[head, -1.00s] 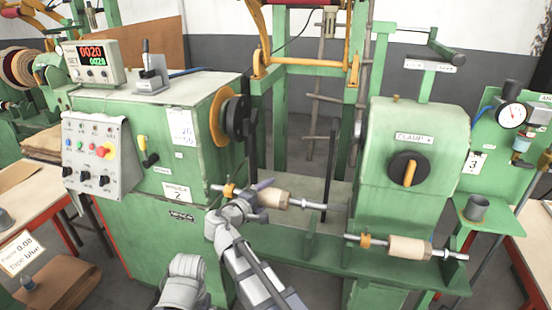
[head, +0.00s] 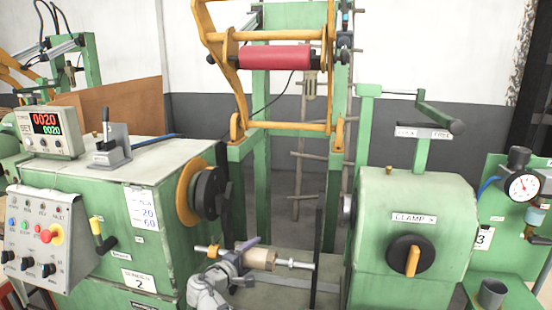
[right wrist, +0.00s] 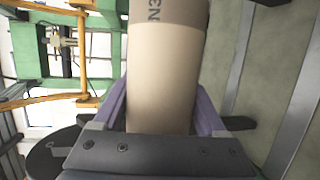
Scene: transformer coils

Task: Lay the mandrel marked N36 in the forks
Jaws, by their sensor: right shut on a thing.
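A tan mandrel (head: 262,259) on a silver shaft with a yellow-orange collar at its left end lies level in my right gripper (head: 244,256). In the right wrist view the purple fingers (right wrist: 162,115) are shut on the tan mandrel body (right wrist: 165,60), and part of its mark, "N3", shows; the rest is cut off. The mandrel is held in the gap between the black headstock disc (head: 208,193) and the tailstock (head: 415,225), below the disc. A dark upright bar (head: 318,240) stands near the shaft's right end; I cannot tell whether it belongs to the forks. My left gripper is out of view.
A green cabinet with a control panel (head: 38,240) and a counter (head: 50,130) stands left. The tailstock carries a black clamp knob (head: 410,255). A yellow frame with a red roller (head: 275,57) hangs above the gap. A gauge (head: 523,187) stands at right.

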